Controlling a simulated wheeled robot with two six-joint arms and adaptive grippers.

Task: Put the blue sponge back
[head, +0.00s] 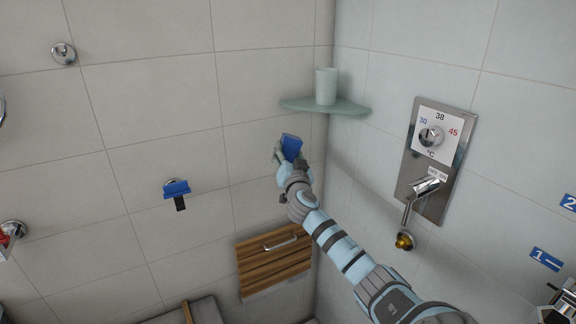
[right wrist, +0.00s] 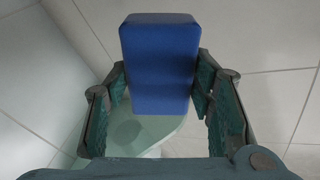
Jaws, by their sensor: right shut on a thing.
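The blue sponge (head: 291,147) is a small blue block. My right gripper (head: 281,157) is shut on it and holds it in the air, below and left of the green corner shelf (head: 350,107) in the head view. In the right wrist view the sponge (right wrist: 160,65) sits between the two fingers, its near face towards the camera. My left gripper is not in view.
A pale green cup (head: 326,86) stands on the shelf. A blue-headed squeegee (head: 176,188) hangs on the left wall. A chrome shower control panel (head: 434,160) is on the right wall. A wooden slatted panel (head: 274,262) is low near the corner.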

